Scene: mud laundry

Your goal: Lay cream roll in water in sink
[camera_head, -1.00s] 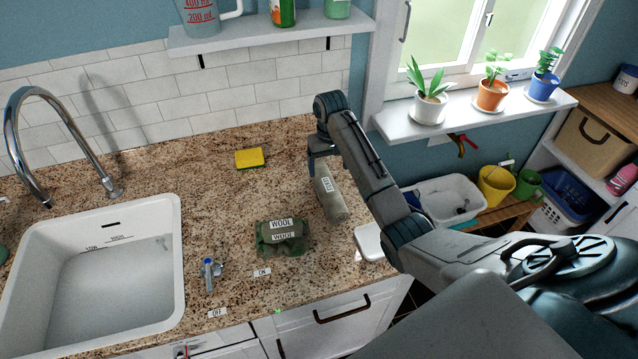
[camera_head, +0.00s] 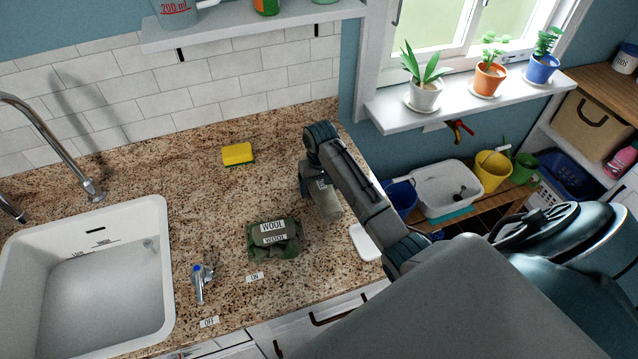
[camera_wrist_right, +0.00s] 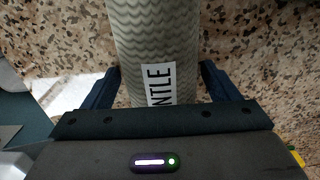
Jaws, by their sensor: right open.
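The cream roll (camera_head: 328,204) lies on the granite counter, partly hidden behind my right arm. In the right wrist view the roll (camera_wrist_right: 158,35) has a wavy texture and a white label with "NTLE" readable. My right gripper (camera_head: 309,186) is open over the roll, and its dark fingers (camera_wrist_right: 158,88) stand on either side of it. I cannot tell whether they touch it. The white sink (camera_head: 160,260) is at the left, with level marks on its wall and what looks like clear water inside. My left gripper is out of view.
A green bundle labelled WOOL (camera_head: 274,238) lies between sink and roll. A blue-tipped lever (camera_head: 200,284) stands by the sink near ON and OFF labels. A yellow sponge (camera_head: 237,154) lies behind. A white dish (camera_head: 366,242) is near the counter's right edge.

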